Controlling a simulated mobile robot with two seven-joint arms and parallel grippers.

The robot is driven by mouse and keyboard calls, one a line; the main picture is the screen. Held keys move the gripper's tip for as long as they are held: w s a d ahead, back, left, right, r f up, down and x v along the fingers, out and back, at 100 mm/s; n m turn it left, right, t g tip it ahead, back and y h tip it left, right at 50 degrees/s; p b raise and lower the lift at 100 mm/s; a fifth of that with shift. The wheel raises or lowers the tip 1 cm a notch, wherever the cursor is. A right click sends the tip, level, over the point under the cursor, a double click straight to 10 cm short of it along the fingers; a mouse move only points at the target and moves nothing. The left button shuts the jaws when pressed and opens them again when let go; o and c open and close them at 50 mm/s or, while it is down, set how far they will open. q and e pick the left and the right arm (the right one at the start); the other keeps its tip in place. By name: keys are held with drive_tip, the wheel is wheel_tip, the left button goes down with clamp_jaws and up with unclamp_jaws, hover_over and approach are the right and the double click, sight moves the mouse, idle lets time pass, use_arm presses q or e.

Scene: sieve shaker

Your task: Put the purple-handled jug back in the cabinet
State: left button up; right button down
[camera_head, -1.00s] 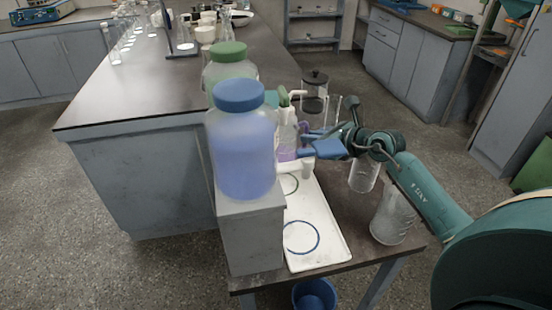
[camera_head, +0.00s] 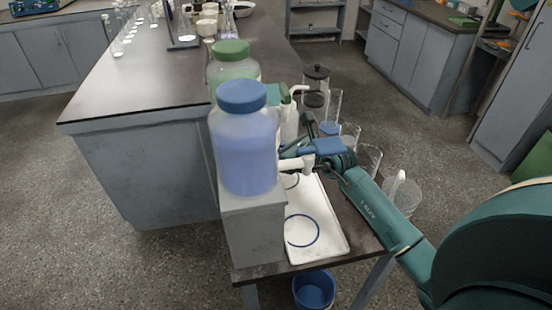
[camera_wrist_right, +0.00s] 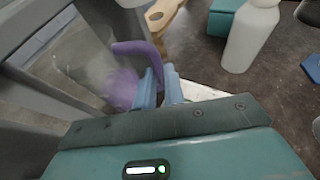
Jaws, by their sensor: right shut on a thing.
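The purple-handled jug shows in the right wrist view as a clear body (camera_wrist_right: 72,62) at upper left with a purple handle (camera_wrist_right: 132,48). My right gripper (camera_wrist_right: 160,88) is shut on the handle with its light blue fingers. In the head view my right arm reaches in from the right, low over the small table behind the white tray. There the held jug and the fingertips are hidden behind the large blue-capped bottle (camera_head: 243,150). A tall grey cabinet (camera_head: 515,85) stands at the right edge; I cannot tell if it is the task's cabinet. My left gripper is not in view.
A white tray (camera_head: 330,236) lies on the small table. Clear beakers (camera_head: 369,160), a white-handled jug (camera_head: 405,196) and a white bottle (camera_wrist_right: 250,38) stand close to my right arm. A large bench (camera_head: 150,85) is left. The floor between benches is clear.

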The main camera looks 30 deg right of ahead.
drive_tip(key=shift+f, duration=1.7)
drive_tip(key=shift+f, duration=0.15)
drive_tip(key=c, duration=1.5)
unclamp_jaws()
